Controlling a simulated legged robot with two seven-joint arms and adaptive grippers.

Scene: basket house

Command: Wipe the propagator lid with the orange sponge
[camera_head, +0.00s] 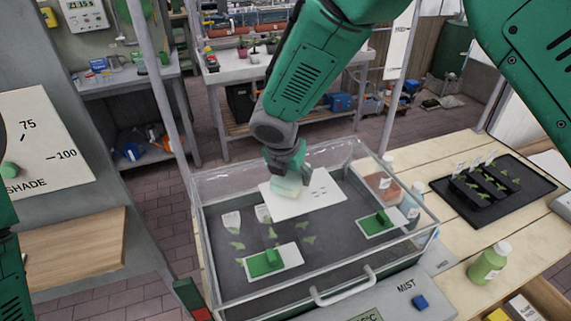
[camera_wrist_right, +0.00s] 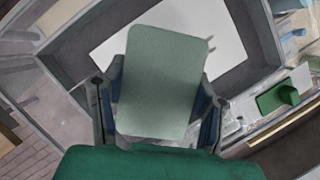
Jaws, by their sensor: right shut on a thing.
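The propagator lid (camera_head: 235,183) is a clear box with a white handle on its near side, over a dark tray. My right gripper (camera_head: 286,172) reaches down over the middle of the lid. It is shut on a flat, pale green rounded pad (camera_head: 286,188), also large in the right wrist view (camera_wrist_right: 162,80). I cannot tell whether the pad touches the lid. Part of my left arm shows at the left edge; its gripper is out of view.
On the bench at right are a black seedling tray (camera_head: 490,190) and a green bottle (camera_head: 488,263). A SHADE dial panel (camera_head: 45,140) stands at left.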

